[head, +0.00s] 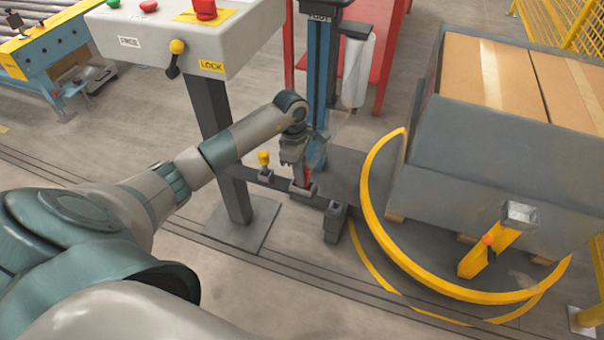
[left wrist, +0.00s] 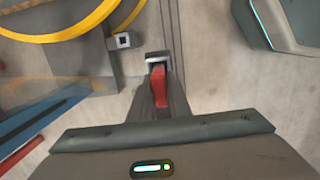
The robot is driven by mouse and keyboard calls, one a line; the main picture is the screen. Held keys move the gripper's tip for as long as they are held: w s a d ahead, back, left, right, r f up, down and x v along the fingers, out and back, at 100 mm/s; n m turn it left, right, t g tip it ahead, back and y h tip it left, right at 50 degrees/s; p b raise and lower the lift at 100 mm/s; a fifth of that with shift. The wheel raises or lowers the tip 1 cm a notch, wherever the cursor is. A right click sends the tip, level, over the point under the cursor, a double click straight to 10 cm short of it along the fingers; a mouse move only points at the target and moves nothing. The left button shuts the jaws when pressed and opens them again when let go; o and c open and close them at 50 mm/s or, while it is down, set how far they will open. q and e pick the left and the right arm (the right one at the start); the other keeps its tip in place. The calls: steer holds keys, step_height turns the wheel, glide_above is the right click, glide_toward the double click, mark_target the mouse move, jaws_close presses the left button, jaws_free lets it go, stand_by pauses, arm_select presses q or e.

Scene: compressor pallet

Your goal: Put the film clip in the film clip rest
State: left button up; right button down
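My left gripper (head: 300,165) points down over the dark bar beside the blue mast. Its fingers close on both sides of a red piece, which I take as the film clip (head: 307,178). The red piece also shows between the fingers in the left wrist view (left wrist: 159,84). A small grey bracket (left wrist: 158,57) is right at the fingertips. A dark post with a square hollow top (head: 335,222) stands beside the bar; it looks like the rest, but I cannot be sure. It appears left of the fingertips in the left wrist view (left wrist: 122,40). My right gripper is not in view.
A yellow-knobbed lever (head: 264,159) stands left of the gripper. The blue mast (head: 320,80) and a film roll (head: 357,72) are behind. A yellow ring (head: 369,190) surrounds the pallet load (head: 490,130) at right. A control box (head: 185,35) stands at left.

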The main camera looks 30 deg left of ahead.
arm_select(q)
steer(key=shift+o, duration=1.2)
steer(key=shift+r, duration=0.15)
steer(key=shift+r, duration=0.15)
steer(key=r, duration=0.4)
steer(key=a+r, duration=0.1)
steer(key=r, duration=0.2)
steer(key=shift+s+r+p, duration=0.1)
steer(key=shift+p, duration=0.2)
